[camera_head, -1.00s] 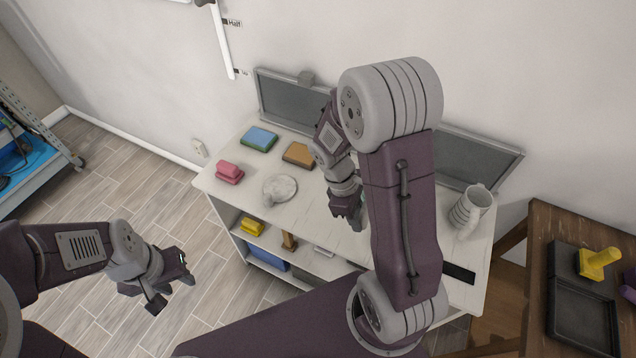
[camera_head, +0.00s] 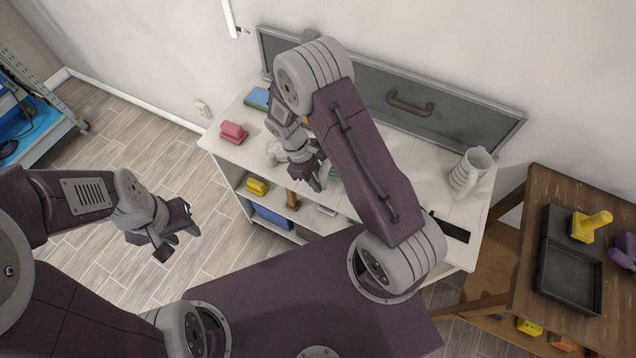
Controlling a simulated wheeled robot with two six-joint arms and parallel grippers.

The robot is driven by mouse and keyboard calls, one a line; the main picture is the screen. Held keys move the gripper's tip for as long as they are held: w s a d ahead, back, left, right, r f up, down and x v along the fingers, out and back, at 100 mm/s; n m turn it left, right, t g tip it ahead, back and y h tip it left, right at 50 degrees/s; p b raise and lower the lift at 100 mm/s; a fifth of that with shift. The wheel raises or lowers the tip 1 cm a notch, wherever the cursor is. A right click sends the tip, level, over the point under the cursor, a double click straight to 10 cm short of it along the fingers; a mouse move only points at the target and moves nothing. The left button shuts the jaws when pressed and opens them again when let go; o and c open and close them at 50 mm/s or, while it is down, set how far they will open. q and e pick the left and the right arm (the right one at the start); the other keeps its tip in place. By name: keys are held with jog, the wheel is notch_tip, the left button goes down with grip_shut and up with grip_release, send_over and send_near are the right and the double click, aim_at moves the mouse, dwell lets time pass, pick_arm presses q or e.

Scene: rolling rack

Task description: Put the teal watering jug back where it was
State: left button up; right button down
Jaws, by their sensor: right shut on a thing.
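My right gripper (camera_head: 316,179) is over the white top of the rolling rack, near its front edge, and is shut. My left gripper (camera_head: 178,243) is open and empty over the floor, left of the rack.
A yellow block (camera_head: 257,187) is on the shelf below. A wooden table (camera_head: 535,200) at right holds a black tray (camera_head: 570,280).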

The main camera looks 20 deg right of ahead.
notch_tip(320, 180, down, 3)
jog(key=shift+w+r, duration=0.15)
jog(key=shift+r, duration=0.05)
jog(key=shift+w+f, duration=0.15)
jog(key=shift+f, duration=0.1)
jog(key=c, duration=1.5)
grip_release()
jog(key=shift+s, duration=0.2)
jog(key=o, duration=0.3)
pick_arm(q)
jog(key=shift+w+r, duration=0.1)
jog(key=shift+w, duration=0.15)
pick_arm(e)
jog(key=shift+w, duration=0.1)
